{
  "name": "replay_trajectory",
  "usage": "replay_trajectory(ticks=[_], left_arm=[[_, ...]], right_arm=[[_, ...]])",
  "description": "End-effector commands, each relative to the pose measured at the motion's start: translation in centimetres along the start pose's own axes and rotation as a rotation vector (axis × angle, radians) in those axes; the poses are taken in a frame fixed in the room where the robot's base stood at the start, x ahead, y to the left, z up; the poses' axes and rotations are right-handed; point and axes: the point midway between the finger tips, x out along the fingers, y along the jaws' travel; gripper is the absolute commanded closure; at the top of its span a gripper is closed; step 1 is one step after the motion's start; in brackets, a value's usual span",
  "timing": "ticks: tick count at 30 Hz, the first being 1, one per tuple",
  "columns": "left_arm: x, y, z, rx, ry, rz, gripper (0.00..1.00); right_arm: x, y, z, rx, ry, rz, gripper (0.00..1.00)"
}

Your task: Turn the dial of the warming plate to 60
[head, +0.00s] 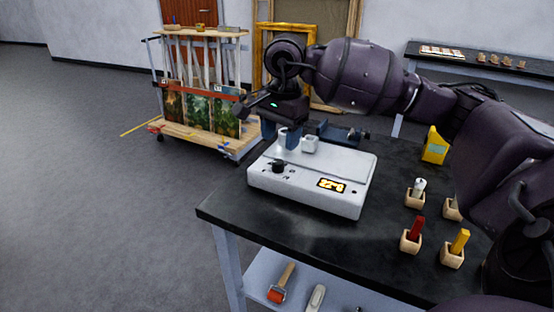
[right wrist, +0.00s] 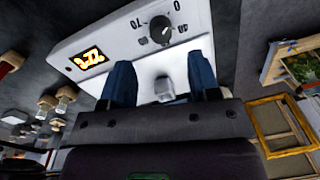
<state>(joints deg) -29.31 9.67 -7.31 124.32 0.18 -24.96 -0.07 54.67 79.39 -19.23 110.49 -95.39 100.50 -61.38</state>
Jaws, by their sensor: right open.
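The warming plate (head: 225,180) is a white box on the black table. Its black dial (head: 278,167) is on the front left, beside a lit orange display (head: 331,185) whose digits are blurred. In the right wrist view the dial (right wrist: 160,29) stands beyond the fingertips, with printed marks including 0, 40 and 70 around it. My right gripper (head: 281,136) is open above the plate's back left part, behind the dial and apart from it. In the wrist view a small white block-like piece (right wrist: 164,88) shows between its blue fingers (right wrist: 162,72). My left gripper is out of view.
Small white pieces (head: 310,144) stand at the back of the plate. Wooden holders with coloured sticks (head: 411,240) and a yellow item (head: 435,147) are on the right of the black table (head: 240,205). A cart with paintings (head: 190,135) stands behind. The table's front left is clear.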

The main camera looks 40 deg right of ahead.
Motion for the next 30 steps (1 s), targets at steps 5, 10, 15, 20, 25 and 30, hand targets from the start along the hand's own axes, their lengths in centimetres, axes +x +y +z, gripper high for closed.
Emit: replay_trajectory(ticks=[5, 10, 15, 20, 25, 30], left_arm=[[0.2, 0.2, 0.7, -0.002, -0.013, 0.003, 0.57], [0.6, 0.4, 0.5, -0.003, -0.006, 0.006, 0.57], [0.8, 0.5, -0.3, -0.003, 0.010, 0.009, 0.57], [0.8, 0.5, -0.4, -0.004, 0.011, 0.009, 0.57], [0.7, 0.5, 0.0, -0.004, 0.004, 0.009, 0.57], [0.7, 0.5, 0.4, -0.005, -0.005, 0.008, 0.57]], right_arm=[[3.5, 0.0, 0.1, -0.001, -0.004, 0.006, 0.44], [5.5, 0.0, 0.1, -0.001, -0.003, 0.004, 0.44], [6.5, 0.0, 0.1, 0.000, -0.002, 0.001, 0.44], [6.6, 0.0, 0.1, 0.000, -0.002, 0.000, 0.44], [6.6, 0.0, 0.1, 0.000, -0.002, 0.000, 0.44], [6.6, 0.0, 0.1, 0.000, -0.002, 0.000, 0.70]])
